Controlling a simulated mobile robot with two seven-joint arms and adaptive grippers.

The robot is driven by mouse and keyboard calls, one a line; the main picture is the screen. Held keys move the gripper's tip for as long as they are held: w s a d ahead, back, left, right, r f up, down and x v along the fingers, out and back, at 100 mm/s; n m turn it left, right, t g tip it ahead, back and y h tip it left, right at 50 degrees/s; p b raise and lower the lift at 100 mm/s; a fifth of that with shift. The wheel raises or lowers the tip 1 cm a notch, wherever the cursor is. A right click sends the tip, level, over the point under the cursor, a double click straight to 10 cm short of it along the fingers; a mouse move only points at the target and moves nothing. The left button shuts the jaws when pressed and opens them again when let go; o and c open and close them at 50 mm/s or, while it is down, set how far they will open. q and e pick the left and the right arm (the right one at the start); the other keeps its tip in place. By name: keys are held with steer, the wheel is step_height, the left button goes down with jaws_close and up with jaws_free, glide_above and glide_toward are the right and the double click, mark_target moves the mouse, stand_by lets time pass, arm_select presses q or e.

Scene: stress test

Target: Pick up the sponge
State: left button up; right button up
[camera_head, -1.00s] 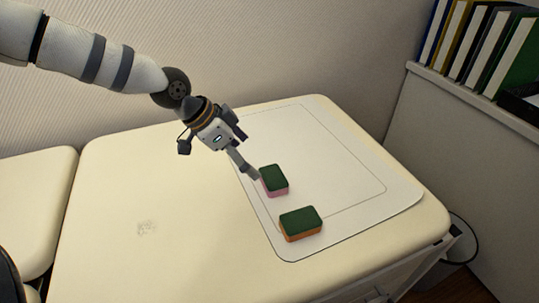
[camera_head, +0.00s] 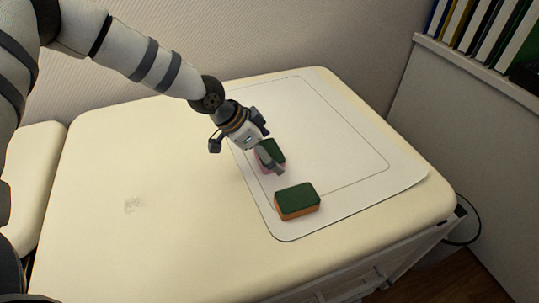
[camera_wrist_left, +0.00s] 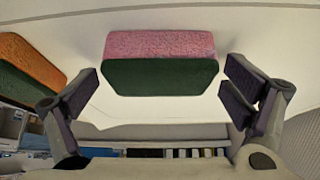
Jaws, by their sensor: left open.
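A sponge with a dark green top and pink body (camera_head: 272,151) lies on the white mat (camera_head: 345,197), partly hidden behind my left gripper (camera_head: 270,163). In the left wrist view, the pink and green sponge (camera_wrist_left: 160,62) sits ahead, between the two open fingers (camera_wrist_left: 158,95), with a gap on each side. A second sponge, green on top and orange below (camera_head: 297,202), lies on the mat nearer the front. It also shows at the left of the left wrist view (camera_wrist_left: 28,68). My left gripper is open and empty. My right gripper does not show.
The mat lies on a cream padded table (camera_head: 170,200) with free room to the left. A wall stands behind. Several binders (camera_head: 480,28) stand on a ledge at the upper right.

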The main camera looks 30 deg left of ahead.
mark_target(269, 152)
arm_select(q)
steer(key=c, duration=0.8)
steer(key=shift+c, duration=0.2)
steer(key=shift+r, duration=0.1)
steer(key=shift+r, duration=0.3)
step_height(269, 152, up, 4)
steer(key=shift+s+f+p, duration=0.15)
steer(key=shift+p, duration=0.25)
steer(key=s+r, duration=0.1)
steer(key=s+r+p, duration=0.1)
steer(key=r, duration=0.1)
steer(key=s+d+r+p, duration=0.1)
steer(key=r, duration=0.1)
steer(key=shift+s+d+r, duration=0.1)
steer(key=shift+s+r, duration=0.15)
steer(key=s+d+r, duration=0.3)
steer(key=s, duration=0.6)
steer(key=shift+s+p, duration=0.35)
steer(key=shift+p, duration=0.05)
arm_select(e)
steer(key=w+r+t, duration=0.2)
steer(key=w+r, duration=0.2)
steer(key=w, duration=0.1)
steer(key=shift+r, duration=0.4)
